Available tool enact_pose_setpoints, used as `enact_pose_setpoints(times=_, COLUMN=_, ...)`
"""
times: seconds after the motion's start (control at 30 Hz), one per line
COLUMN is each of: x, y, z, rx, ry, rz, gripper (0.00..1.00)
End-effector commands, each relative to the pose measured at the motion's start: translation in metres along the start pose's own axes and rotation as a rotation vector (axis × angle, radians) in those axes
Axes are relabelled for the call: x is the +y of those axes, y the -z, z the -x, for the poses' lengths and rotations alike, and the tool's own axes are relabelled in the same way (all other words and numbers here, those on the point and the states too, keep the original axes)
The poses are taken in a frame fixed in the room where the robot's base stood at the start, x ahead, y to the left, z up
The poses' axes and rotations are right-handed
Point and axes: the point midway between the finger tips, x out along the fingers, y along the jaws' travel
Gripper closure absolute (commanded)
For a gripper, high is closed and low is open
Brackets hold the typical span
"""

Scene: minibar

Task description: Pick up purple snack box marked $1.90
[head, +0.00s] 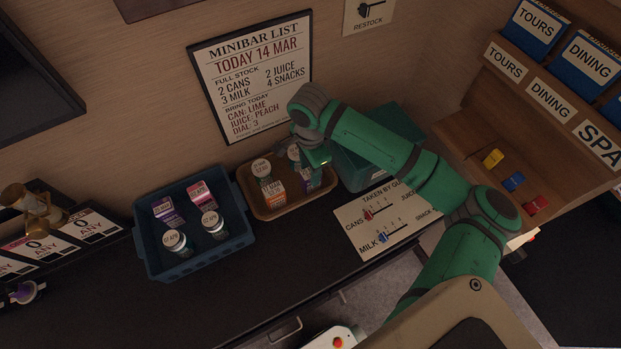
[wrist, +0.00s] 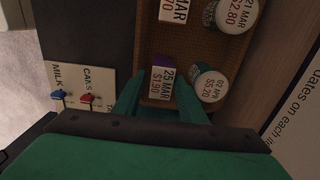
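The purple snack box (wrist: 161,83) lies in the brown tray (wrist: 146,47) in the wrist view, its white label reading 25 MAR $1.90. A purple side shows at its top. In the head view the box (head: 312,179) is at the tray's right side, partly hidden under my gripper (head: 318,158). In the wrist view my gripper (wrist: 160,98) is open, with one green finger on each side of the box's near end. I cannot tell whether the fingers touch it.
A white-lidded container (wrist: 208,83) marked $5.20 stands close to the right finger. Another container (wrist: 236,14) and an orange box (head: 273,189) share the tray. A blue crate (head: 247,238) with several items stands left; a green bin (head: 352,180) stands right.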

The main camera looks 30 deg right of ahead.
Motion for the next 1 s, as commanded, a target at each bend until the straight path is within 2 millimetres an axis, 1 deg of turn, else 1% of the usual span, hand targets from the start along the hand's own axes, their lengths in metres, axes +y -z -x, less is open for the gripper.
enact_pose_setpoints(times=0.17, x=-0.001, y=0.001, z=-0.01, rx=0.0, ry=-0.001, rz=0.0, gripper=0.62)
enact_pose_setpoints(times=0.27, x=-0.002, y=0.002, z=-0.022, rx=0.0, ry=-0.001, rz=0.0, gripper=0.62)
enact_pose_setpoints(times=0.4, x=-0.003, y=0.004, z=-0.043, rx=-0.001, ry=-0.002, rz=0.0, gripper=0.62)
enact_pose_setpoints(times=0.5, x=-0.003, y=0.004, z=-0.053, rx=-0.001, ry=0.0, rz=0.001, gripper=0.62)
enact_pose_setpoints(times=0.73, x=-0.003, y=0.004, z=-0.055, rx=0.0, ry=0.001, rz=0.001, gripper=0.62)
enact_pose_setpoints(times=0.77, x=-0.003, y=0.004, z=-0.055, rx=0.0, ry=0.001, rz=0.001, gripper=0.67)
enact_pose_setpoints(times=0.8, x=-0.003, y=0.004, z=-0.055, rx=0.0, ry=0.001, rz=0.001, gripper=0.77)
enact_pose_setpoints(times=0.87, x=-0.003, y=0.004, z=-0.055, rx=0.0, ry=0.001, rz=0.001, gripper=0.91)
enact_pose_setpoints(times=0.9, x=-0.003, y=0.004, z=-0.055, rx=0.0, ry=0.001, rz=0.001, gripper=0.96)
enact_pose_setpoints(times=1.0, x=-0.003, y=0.004, z=-0.054, rx=0.0, ry=0.001, rz=0.001, gripper=0.96)
